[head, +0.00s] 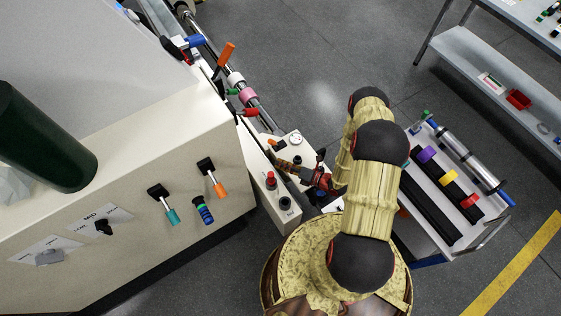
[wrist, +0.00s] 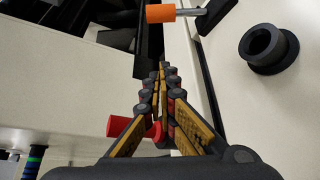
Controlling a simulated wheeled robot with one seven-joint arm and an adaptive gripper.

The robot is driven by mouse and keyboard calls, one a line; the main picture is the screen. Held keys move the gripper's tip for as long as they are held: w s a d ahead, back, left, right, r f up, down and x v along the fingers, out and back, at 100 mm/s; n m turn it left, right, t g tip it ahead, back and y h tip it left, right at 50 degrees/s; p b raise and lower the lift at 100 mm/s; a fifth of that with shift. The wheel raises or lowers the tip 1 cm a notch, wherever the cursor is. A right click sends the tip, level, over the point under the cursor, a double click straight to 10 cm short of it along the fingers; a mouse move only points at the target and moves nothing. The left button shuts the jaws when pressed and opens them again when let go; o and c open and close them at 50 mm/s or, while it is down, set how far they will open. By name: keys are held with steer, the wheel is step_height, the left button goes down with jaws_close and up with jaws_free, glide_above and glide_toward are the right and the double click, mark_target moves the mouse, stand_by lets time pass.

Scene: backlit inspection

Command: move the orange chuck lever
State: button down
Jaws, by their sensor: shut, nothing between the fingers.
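An orange lever handle (wrist: 174,13) shows at the top of the wrist view, on a metal rod that runs to a black block. In the head view, a small orange handle (head: 270,142) by the dial panel looks like the same one. My gripper (wrist: 160,72) is shut and empty, its fingertips short of the orange handle and apart from it in the picture. In the head view my gripper (head: 283,163) is over the narrow panel beside the machine. Other orange levers are an upper one (head: 226,54) and one on the machine front (head: 218,187); no label shows which is the chuck lever.
A red handle (wrist: 152,130) shows partly behind my fingers; a black ring-shaped knob (wrist: 268,47) is to the right. A red button (head: 270,178) and dial (head: 296,139) are near my gripper. The machine front (head: 120,195) is left; a cart (head: 452,190) stands right.

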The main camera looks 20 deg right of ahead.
mark_target(274, 143)
steer(key=b+x, duration=0.2)
steer(key=x, duration=0.6)
steer(key=shift+a, duration=0.1)
steer(key=shift+w+d+r, duration=0.2)
steer(key=shift+d+r, duration=0.1)
steer(key=shift+d, duration=0.25)
steer(key=shift+w+d+r, duration=0.15)
steer(key=shift+d+r, duration=0.15)
steer(key=shift+d, duration=0.2)
steer(key=shift+w+d+r+b, duration=0.3)
steer(key=shift+d+r+b, duration=0.15)
steer(key=shift+d, duration=0.2)
